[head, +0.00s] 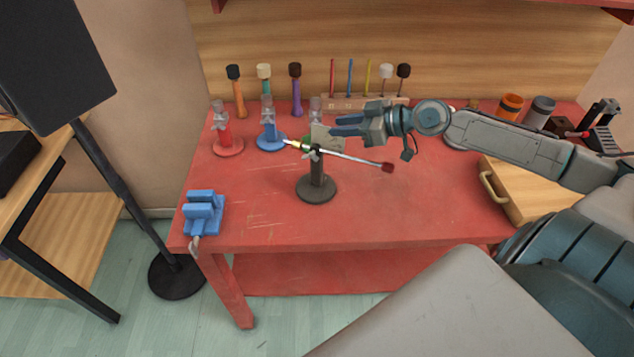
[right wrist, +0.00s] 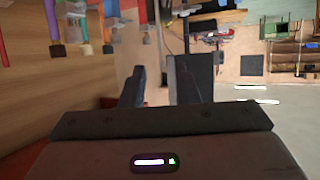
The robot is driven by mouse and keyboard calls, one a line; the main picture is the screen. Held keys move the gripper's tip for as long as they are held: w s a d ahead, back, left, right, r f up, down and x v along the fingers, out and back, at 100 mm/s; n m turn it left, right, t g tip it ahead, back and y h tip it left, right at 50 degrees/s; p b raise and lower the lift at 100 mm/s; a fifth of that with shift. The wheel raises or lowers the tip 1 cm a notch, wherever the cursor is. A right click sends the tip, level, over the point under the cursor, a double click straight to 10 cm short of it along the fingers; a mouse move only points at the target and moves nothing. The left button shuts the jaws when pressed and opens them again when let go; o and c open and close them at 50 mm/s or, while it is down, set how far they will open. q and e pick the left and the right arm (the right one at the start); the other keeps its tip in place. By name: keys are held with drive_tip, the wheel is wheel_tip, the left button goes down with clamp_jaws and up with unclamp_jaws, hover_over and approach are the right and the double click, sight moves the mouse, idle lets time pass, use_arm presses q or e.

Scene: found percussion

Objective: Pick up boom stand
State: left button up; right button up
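The boom stand (head: 317,187) stands upright on the red table, with a round dark base and a short post. Its thin boom slants across the top, from a brass-coloured left end down to a dark red tip at right. My right gripper (head: 334,126) points left, above and behind the boom in the head view. Its two blue-grey fingers are apart, and no object shows between them in the right wrist view (right wrist: 155,85). The fingertips look close to the grey clamp piece at the top of the stand; I cannot tell if they touch. My left gripper is not in view.
Red (head: 227,143) and blue (head: 270,138) stands are behind left of the boom stand. Mallets and a wooden rack (head: 365,102) line the back. A blue clamp block (head: 203,213) sits at front left, a wooden case (head: 520,190) at right. The front middle of the table is clear.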

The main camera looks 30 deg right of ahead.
sight(323, 128)
drive_tip(key=shift+w+a, duration=0.15)
drive_tip(key=shift+p+x, duration=0.65)
drive_tip(key=shift+x, duration=0.6)
drive_tip(key=shift+p+x, duration=0.4)
drive_tip(key=shift+x, duration=0.85)
clamp_jaws()
